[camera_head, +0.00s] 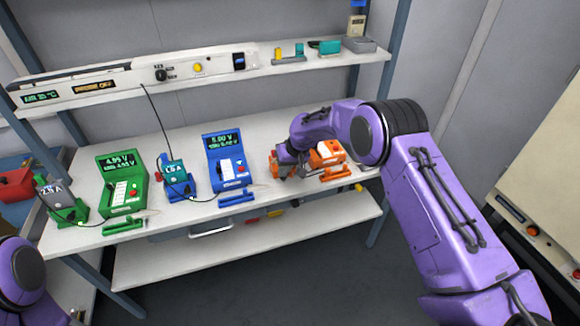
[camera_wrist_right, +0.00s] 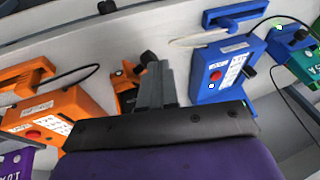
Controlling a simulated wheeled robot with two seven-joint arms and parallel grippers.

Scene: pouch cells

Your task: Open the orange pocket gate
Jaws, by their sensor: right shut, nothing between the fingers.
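The orange unit (camera_head: 327,154) stands at the right of the middle shelf, partly behind my right arm. The right wrist view shows its sloped face with a red button (camera_wrist_right: 47,119). A small orange and black part (camera_wrist_right: 123,82), which seems to be the pocket, stands beside it, largely hidden by my fingers. My right gripper (camera_head: 284,169) is shut and empty at this part; its fingers show in the right wrist view (camera_wrist_right: 155,84). I cannot tell whether they touch, or how the gate stands. Part of my left arm shows at the lower left, without a clear gripper.
A blue unit (camera_head: 226,163) stands left of my right gripper, with a blue pocket (camera_head: 178,174) and green unit (camera_head: 123,183) farther left. A blue bar (camera_head: 237,197) and an orange bar (camera_wrist_right: 24,76) lie in front of their units. Black cables loop nearby.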

